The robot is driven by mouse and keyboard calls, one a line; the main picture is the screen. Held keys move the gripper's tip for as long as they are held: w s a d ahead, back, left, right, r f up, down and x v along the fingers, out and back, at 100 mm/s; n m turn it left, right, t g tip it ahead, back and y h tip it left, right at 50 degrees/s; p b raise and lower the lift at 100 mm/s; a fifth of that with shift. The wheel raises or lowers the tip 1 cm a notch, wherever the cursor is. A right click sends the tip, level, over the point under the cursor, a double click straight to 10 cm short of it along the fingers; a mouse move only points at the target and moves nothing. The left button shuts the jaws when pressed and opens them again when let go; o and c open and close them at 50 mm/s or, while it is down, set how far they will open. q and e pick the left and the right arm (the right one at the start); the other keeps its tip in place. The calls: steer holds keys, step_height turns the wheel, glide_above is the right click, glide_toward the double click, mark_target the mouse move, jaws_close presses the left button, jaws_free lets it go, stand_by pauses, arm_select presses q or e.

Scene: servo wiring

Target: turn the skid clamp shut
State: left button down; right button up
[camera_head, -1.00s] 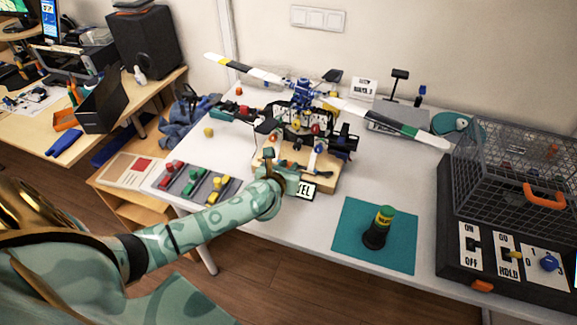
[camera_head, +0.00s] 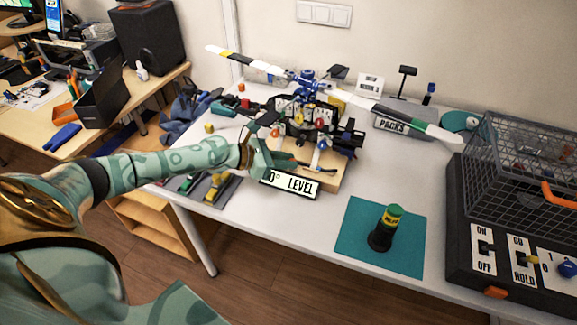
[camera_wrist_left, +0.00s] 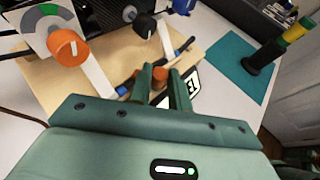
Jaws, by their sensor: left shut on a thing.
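A helicopter model (camera_head: 303,90) with a long striped rotor stands over a wooden base (camera_head: 330,182). Low on the base are pale bars and dark handles with blue parts, which look like the skid clamps; one handle (camera_head: 318,168) shows right of my left gripper. My left gripper (camera_head: 280,163) is low at the base's left front. In the left wrist view its two green fingers (camera_wrist_left: 161,75) are closed around a small orange part (camera_wrist_left: 160,74), beside a pale bar (camera_wrist_left: 98,75). The fingers hide most of the held part. My right gripper is out of view.
A "0° LEVEL" sign (camera_head: 290,185) stands in front of the base. A teal mat (camera_head: 352,235) with a black, yellow and green cylinder (camera_head: 385,228) lies at right. A wire cage (camera_head: 515,165) and switch panel are farther right. White table between is clear.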

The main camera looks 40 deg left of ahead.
arm_select(q)
steer(key=shift+w+a+f+m+g+h+b, duration=0.1)
steer(key=shift+m+g+h+b, duration=0.35)
steer(key=shift+b, duration=0.2)
steer(key=shift+a+f+m+g+h+b, duration=0.1)
steer(key=shift+m+g+h+b, duration=0.3)
steer(key=shift+m+b, duration=0.2)
steer(key=shift+r+m+g+h+b, duration=0.15)
steer(key=shift+m+g+h+b, duration=0.1)
steer(key=shift+b, duration=0.05)
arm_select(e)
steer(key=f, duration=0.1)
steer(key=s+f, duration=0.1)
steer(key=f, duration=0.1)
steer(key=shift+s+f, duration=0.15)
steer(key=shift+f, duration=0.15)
arm_select(q)
steer(key=c, duration=1.3)
jaws_free()
steer(key=p+v, duration=0.4)
steer(key=v, duration=1.2)
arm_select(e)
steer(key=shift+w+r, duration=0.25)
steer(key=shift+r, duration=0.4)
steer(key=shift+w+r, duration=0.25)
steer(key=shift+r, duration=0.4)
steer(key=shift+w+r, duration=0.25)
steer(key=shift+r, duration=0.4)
